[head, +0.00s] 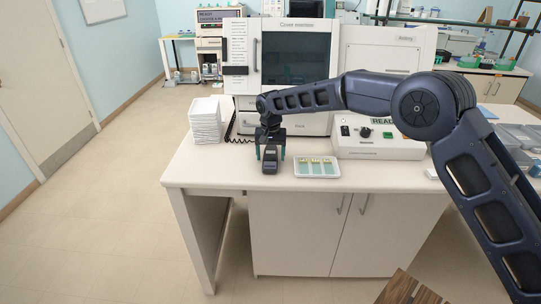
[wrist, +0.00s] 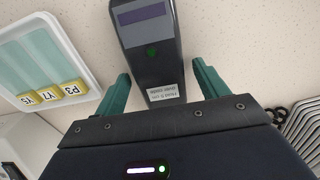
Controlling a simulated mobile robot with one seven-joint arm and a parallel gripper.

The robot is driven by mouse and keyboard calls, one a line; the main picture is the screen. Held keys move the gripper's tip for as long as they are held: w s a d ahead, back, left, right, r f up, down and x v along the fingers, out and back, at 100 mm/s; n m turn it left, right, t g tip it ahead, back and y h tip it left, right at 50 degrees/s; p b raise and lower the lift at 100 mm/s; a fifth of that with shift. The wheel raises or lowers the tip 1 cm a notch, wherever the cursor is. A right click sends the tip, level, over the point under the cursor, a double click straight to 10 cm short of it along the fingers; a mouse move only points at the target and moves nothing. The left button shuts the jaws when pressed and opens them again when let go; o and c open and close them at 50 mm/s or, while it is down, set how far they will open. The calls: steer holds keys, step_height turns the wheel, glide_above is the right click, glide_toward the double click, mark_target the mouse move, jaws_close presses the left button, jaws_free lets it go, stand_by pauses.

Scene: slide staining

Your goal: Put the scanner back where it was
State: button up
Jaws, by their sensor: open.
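The scanner (head: 270,165) is a dark handheld device at the front of the white bench, just left of the slide tray. In the wrist view the scanner (wrist: 151,60) shows a purple screen, a green button and a white label. My gripper (head: 270,151) is directly above it, pointing down. In the wrist view my gripper (wrist: 162,82) has its two green fingers apart, one on each side of the scanner, with visible gaps.
A white tray with labelled slides (head: 316,175) lies close to the right of the scanner. A white stack (head: 206,122) stands left, near a black coiled cord (head: 231,126). The coverslipping machine (head: 295,60) and a control box (head: 378,150) stand behind. Bare bench lies left of the scanner.

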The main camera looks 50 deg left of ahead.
mark_target(271, 155)
step_height(271, 155, up, 12)
stand_by(0.5)
